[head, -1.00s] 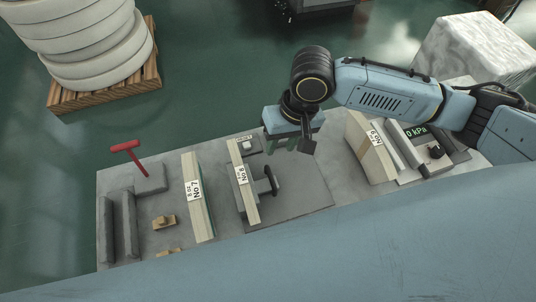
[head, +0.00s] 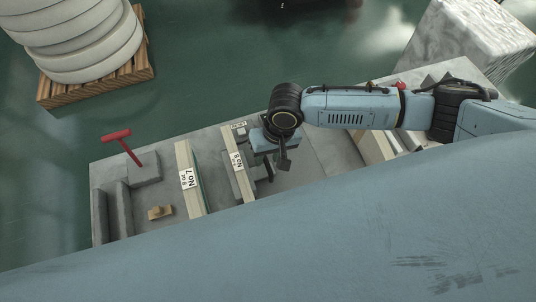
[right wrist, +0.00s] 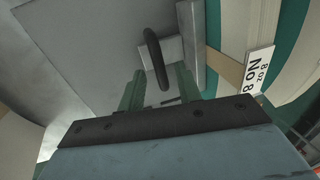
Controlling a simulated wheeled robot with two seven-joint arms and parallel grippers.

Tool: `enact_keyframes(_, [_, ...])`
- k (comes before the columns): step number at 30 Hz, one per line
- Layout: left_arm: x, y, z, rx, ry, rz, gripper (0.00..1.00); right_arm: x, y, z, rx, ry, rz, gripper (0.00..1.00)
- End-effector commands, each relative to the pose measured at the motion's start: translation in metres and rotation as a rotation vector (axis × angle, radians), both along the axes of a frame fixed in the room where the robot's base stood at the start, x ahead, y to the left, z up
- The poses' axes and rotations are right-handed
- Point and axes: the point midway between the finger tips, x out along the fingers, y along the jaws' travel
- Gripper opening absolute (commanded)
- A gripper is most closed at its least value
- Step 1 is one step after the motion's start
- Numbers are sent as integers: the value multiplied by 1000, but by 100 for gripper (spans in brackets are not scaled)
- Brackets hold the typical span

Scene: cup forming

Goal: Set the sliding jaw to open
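The sliding jaw shows in the right wrist view as a grey block (right wrist: 191,38) with a dark upright handle (right wrist: 157,58). It stands beside the wooden board labelled No 8 (head: 238,163). In the head view the jaw is mostly hidden under my right gripper (head: 272,150). In the right wrist view the two green fingers (right wrist: 160,88) are apart, with the handle in line with the gap between them. The gripper is open and empty; I cannot tell whether it touches the handle. My left gripper is not in view.
A board labelled No 7 (head: 189,176) stands left of the No 8 board. A red T-handle (head: 122,143) rises from a grey block at the table's left. A small wooden piece (head: 160,212) lies nearby. The grey plate (head: 325,150) right of the gripper is clear.

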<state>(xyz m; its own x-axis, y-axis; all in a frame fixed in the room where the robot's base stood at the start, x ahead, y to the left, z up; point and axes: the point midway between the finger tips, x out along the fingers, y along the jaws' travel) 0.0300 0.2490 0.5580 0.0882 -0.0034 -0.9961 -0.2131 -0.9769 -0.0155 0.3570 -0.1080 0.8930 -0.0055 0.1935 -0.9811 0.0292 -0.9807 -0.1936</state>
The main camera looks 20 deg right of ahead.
Motion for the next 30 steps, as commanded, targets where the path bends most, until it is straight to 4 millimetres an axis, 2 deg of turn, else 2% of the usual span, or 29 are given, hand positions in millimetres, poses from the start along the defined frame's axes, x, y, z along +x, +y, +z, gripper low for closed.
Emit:
enact_keyframes(8, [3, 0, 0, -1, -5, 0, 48, 0, 1, -2, 1, 0, 1, 34])
enact_keyframes(16, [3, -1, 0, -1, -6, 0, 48, 0, 1, -1, 1, 0, 1, 0])
enact_keyframes(25, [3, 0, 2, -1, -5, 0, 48, 0, -2, -1, 0, 1, -1, 0])
enact_keyframes(30, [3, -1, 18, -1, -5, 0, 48, 0, -28, 1, -1, 5, -5, 0])
